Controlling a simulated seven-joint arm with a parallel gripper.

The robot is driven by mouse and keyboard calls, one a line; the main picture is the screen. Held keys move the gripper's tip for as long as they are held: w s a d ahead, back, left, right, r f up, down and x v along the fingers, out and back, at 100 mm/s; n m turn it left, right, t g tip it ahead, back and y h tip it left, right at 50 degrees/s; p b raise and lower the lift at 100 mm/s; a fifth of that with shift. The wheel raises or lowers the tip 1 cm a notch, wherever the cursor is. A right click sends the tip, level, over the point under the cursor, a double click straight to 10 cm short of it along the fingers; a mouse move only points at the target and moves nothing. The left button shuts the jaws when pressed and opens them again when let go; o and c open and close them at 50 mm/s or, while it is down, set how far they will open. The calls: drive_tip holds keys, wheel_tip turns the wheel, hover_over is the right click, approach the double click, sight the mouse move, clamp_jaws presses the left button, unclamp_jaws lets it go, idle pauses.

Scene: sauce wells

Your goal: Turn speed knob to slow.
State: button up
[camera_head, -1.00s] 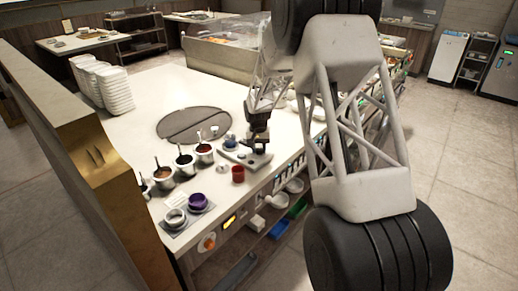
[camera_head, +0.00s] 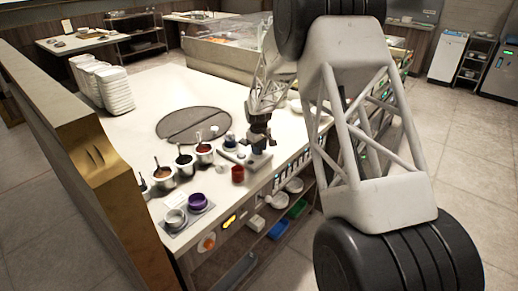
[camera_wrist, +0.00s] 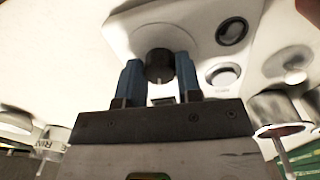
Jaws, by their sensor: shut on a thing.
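The speed knob (camera_wrist: 158,62) is a dark round knob on a pale panel (camera_wrist: 122,40) in the wrist view. A light line shows on its side toward my gripper. My gripper (camera_wrist: 158,75) has one blue finger on each side of the knob and is shut on it. Any markings around the knob cannot be read. In the head view my gripper (camera_head: 260,143) is low over the pale device (camera_head: 257,162) at the counter's front edge, and the knob is hidden there.
A dark ring (camera_wrist: 232,31) and a white round button (camera_wrist: 223,74) sit right of the knob. In the head view a red cup (camera_head: 238,174) stands in front of the device and a blue container (camera_head: 230,141) behind it. Several sauce pots (camera_head: 185,165) stand to the left.

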drive_tip(key=n, duration=0.3)
drive_tip(key=shift+n, duration=0.3)
idle(0.4)
drive_tip(key=o, duration=0.9)
drive_tip(key=shift+o, duration=0.2)
drive_tip(key=shift+s+a+r, duration=0.1)
drive_tip(key=shift+s+r, duration=0.05)
drive_tip(key=shift+r, duration=3.8)
